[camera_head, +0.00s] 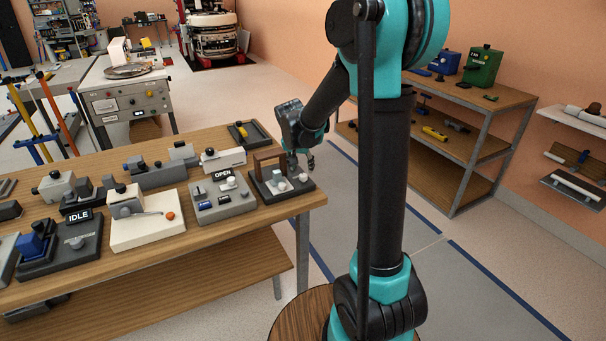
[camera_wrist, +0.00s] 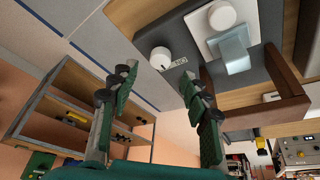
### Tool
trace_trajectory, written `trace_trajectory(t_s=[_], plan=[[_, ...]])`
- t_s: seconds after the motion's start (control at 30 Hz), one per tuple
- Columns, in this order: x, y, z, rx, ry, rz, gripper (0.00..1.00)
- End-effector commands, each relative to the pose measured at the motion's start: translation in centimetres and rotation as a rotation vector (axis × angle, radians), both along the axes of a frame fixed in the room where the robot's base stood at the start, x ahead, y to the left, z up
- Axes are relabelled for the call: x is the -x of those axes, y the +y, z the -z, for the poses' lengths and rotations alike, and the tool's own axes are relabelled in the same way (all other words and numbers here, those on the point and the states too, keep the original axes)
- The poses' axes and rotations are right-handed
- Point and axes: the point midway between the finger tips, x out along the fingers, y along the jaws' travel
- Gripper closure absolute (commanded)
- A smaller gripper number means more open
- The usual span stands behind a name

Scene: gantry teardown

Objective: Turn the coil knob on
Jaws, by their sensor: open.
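A dark-based device with a brown arch frame (camera_head: 265,163) sits at the right end of the wooden bench. In the wrist view, a white round knob (camera_wrist: 161,58) with a dark pointer mark stands on its dark base (camera_wrist: 180,38), beside a partly hidden white label. It looks like the coil knob. A second white knob (camera_wrist: 222,14) and a pale blue-grey block (camera_wrist: 234,54) are on a light plate. My gripper (camera_head: 301,162) is above the device's right end. Its two fingers (camera_wrist: 158,80) are spread, empty, with the knob showing between and beyond their tips.
The brown frame (camera_wrist: 283,108) stands close to the right finger in the wrist view. A grey panel under an "OPEN" sign (camera_head: 222,174) is left of the device. A shelf unit (camera_head: 460,95) stands to the right across clear floor.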

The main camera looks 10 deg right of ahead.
Motion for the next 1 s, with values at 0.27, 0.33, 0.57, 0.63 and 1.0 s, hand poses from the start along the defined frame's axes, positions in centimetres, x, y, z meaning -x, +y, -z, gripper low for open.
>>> trace_trajectory(t_s=[0.27, 0.33, 0.57, 0.63, 1.0], plan=[[-1.4, -0.7, 3.5, 0.0, 0.0, 0.001, 0.53], [-1.5, -0.8, 4.0, -0.001, -0.001, 0.001, 0.53], [-1.7, -0.9, 4.6, -0.001, 0.0, 0.0, 0.53], [-1.7, -0.9, 4.6, -0.001, 0.0, 0.0, 0.53], [-1.7, -0.9, 4.6, -0.001, 0.0, 0.0, 0.84]])
